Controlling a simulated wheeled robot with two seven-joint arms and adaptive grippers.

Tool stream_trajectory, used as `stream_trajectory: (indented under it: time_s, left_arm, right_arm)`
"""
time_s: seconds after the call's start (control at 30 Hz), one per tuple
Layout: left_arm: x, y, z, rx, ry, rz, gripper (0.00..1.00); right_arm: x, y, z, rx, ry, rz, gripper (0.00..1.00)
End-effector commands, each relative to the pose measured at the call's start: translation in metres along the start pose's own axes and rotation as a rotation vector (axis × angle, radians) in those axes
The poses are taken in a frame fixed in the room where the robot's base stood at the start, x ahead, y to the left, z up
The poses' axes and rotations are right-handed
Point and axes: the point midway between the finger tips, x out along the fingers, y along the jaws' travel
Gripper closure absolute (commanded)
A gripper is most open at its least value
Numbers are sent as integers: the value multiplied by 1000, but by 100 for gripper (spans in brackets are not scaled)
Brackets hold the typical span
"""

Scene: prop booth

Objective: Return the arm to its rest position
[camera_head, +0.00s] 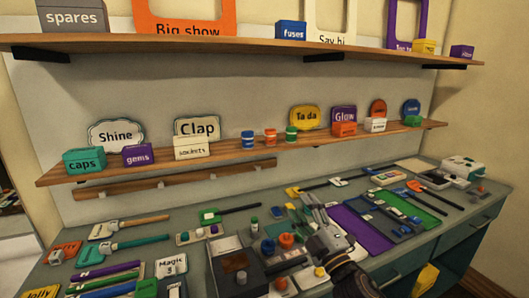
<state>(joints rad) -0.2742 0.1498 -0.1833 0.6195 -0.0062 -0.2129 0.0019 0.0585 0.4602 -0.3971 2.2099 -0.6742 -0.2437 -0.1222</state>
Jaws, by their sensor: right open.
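My right gripper (314,208) is over the middle of the grey workbench (210,262), its arm coming up from the bottom edge right of centre. Its fingers point away toward the shelf wall and look apart. I see nothing between them. It is just left of the purple mat (360,229) and right of an orange round knob (286,240) on the bench. The gripper hides part of the bench beneath it; its exact height above the surface is hard to tell. My left gripper is not in view.
Hand tools and signs crowd the bench's left, with a dark box (236,265) near the arm. A green tray (412,208) and a white machine (463,168) are to the right. A low shelf (240,158) with small boxes and a high shelf (260,42) span the wall.

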Motion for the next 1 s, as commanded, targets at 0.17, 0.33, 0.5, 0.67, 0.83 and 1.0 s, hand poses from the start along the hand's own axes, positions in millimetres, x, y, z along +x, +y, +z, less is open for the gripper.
stream_trajectory:
  time_s: [0.17, 0.33, 0.5, 0.67, 0.83, 1.0]
  left_arm:
    - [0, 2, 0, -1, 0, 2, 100]
    - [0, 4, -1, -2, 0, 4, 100]
    - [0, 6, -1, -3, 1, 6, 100]
    - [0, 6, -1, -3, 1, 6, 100]
    - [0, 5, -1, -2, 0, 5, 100]
    - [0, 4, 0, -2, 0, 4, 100]
  right_arm:
    - [-22, -18, 37, 147, -193, -44, 52]
    - [-50, -40, 69, 281, -378, -98, 52]
    - [-86, -67, 96, 408, -561, -163, 52]
    - [-125, -95, 114, 520, -730, -234, 52]
    - [-172, -124, 125, 633, -907, -317, 52]
    - [-224, -151, 127, 738, -1080, -410, 52]
